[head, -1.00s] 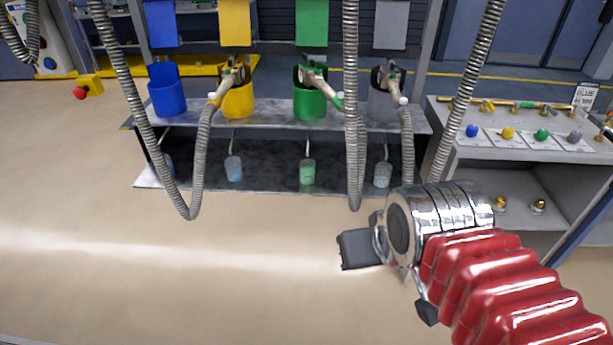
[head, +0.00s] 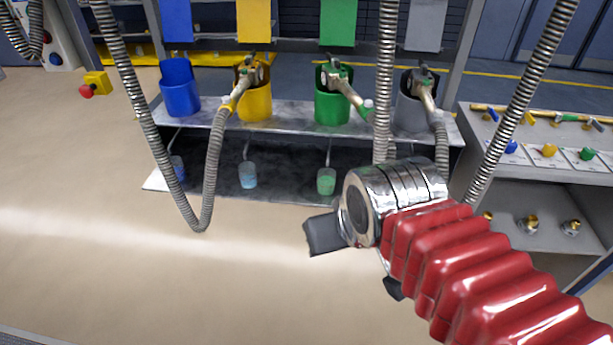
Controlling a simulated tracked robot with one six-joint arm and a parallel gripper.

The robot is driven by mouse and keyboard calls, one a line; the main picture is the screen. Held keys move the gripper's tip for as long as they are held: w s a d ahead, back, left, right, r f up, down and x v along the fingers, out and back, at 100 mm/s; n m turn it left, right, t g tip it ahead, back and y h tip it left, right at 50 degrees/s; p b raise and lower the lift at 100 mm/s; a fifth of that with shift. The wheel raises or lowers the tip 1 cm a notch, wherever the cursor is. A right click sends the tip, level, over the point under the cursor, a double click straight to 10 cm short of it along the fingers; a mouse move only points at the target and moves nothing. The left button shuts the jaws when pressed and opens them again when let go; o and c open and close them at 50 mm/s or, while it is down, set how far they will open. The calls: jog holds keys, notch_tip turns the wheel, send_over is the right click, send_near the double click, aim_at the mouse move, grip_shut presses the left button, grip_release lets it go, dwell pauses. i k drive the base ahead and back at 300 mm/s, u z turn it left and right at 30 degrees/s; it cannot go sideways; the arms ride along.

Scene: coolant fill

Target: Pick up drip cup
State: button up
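Small clear drip cups stand in a row on the dark lower shelf (head: 215,170) of the rack. One is at the far left (head: 178,168), partly behind a hose. A cup with pale blue liquid (head: 248,176) and a cup with green liquid (head: 326,182) are in plain view. The fourth cup, at the right, is hidden behind my arm. My gripper (head: 357,262) is in front of the rack, nearer to me than the cups. Its dark fingers are spread apart, with nothing seen between them.
Blue (head: 180,92), yellow (head: 255,100), green (head: 332,104) and grey (head: 410,112) holders stand on the upper shelf, most with nozzles. A ribbed hose (head: 160,165) hangs before the rack. A workbench (head: 545,180) stands right. The floor at left is clear.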

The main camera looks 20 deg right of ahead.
aim_at(326, 182)
jog(key=u, duration=0.35)
jog(key=i, duration=1)
